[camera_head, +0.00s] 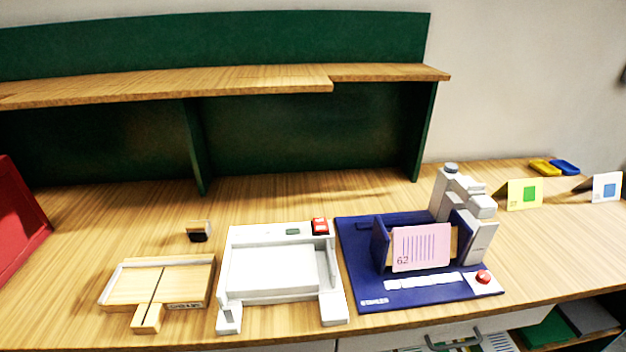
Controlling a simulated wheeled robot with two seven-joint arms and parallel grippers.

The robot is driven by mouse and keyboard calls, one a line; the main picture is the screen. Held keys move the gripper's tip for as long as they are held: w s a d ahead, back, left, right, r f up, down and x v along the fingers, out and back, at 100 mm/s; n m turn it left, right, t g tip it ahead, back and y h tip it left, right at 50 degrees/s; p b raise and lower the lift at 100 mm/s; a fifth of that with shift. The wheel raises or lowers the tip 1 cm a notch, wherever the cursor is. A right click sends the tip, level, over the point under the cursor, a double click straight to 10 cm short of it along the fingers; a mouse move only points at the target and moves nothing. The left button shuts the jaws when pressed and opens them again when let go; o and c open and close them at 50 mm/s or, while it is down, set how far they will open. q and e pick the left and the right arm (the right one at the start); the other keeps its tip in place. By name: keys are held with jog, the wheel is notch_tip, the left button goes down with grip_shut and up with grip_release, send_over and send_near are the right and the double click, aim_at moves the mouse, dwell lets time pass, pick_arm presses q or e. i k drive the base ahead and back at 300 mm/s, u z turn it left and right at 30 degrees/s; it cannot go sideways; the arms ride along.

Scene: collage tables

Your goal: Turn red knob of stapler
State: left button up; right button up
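The stapler (370,285) has a dark blue base with lettering on its front edge. It stands at the right of the middle of the table. Its red knob (483,277) is a small round cap on a white plate at the base's front right corner. A grey upright mechanism (462,192) rises at its back right. A pink card (421,247) marked 62 with vertical stripes stands upright on the base, between a blue upright plate and the grey part. Neither of my grippers shows in the head view.
Left of the stapler stands a white device (228,290) with a red switch (320,226). Further left are a wooden tray (125,290) and a small black-and-wood block (199,232). A shelf (250,78) overhangs the back. Upright cards (524,195) stand at right. Bare wood lies between.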

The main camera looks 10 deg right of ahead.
aim_at(483, 276)
jog(key=z, duration=1.45)
jog(key=k, duration=0.5)
jog(key=z, duration=0.4)
jog(key=i, duration=0.4)
jog(key=z, duration=0.15)
